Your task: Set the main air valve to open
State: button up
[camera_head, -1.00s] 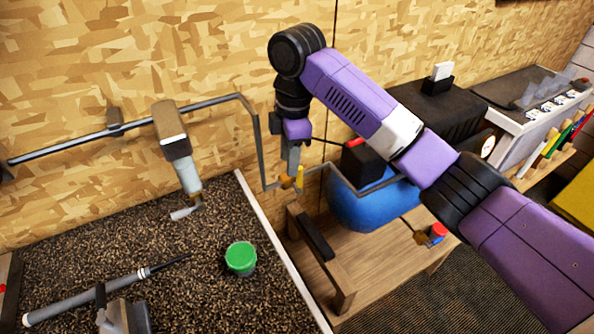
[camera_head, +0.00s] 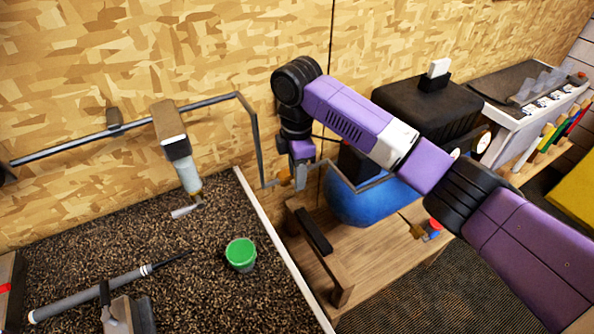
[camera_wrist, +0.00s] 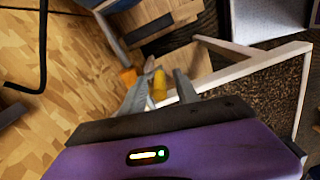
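The main air valve has an orange body (camera_head: 285,177) on the grey air pipe by the wall. Its body (camera_wrist: 128,76) and yellow handle (camera_wrist: 159,85) show in the wrist view. My gripper (camera_head: 300,182) points down at the valve and hides the handle in the head view. In the wrist view my gripper (camera_wrist: 163,72) is open, with one finger on each side of the yellow handle. A gap shows between the handle and the right finger; I cannot tell whether the left finger touches it.
A second small valve with a red and blue part (camera_head: 432,229) sits near the tank. A gravel-filled tray (camera_head: 200,285) with a green cup (camera_head: 241,254) lies left. The pipe (camera_head: 257,150) runs close beside my gripper.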

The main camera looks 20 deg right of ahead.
grip_shut()
dwell(1.4)
